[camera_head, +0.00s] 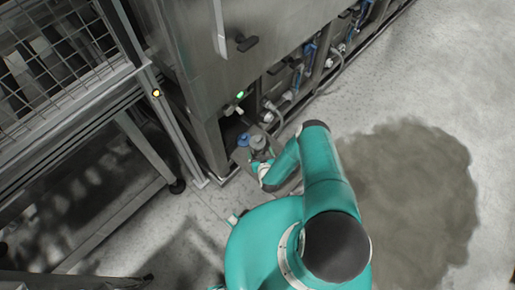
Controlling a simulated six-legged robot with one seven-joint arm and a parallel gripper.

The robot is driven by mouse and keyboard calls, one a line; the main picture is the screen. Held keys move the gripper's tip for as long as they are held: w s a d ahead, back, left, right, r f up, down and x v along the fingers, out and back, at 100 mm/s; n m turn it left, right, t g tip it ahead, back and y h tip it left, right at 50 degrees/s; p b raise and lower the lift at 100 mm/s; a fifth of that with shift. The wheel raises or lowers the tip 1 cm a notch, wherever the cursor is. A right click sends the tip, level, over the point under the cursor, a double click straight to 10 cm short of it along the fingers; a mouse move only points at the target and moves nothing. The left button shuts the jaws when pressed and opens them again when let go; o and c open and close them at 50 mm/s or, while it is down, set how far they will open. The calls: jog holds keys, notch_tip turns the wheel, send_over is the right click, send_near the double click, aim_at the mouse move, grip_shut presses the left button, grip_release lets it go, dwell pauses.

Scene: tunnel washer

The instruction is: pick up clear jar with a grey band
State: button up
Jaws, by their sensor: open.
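Two small grey-blue containers stand close together on the floor by the foot of the steel machine, one on the right (258,142) and one on the left (243,139). They are too small and dim for me to tell whether either is the clear jar with a grey band. My teal arm bends down from the right, and its end with my gripper (259,163) is just below the right container in the picture. My gripper is open. The fingers are hard to make out, and I cannot tell whether they touch a container.
The steel machine (250,65) with hoses and valves along its base rises behind the containers. A metal frame with a wire cage (60,55) stands at left, its leg ending in a dark foot (177,186). A dark wet patch (415,185) covers open floor at right.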

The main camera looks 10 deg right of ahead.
jog(key=shift+x, duration=2.9)
jog(key=shift+a+r, duration=0.1)
jog(key=shift+r, duration=0.05)
grip_shut()
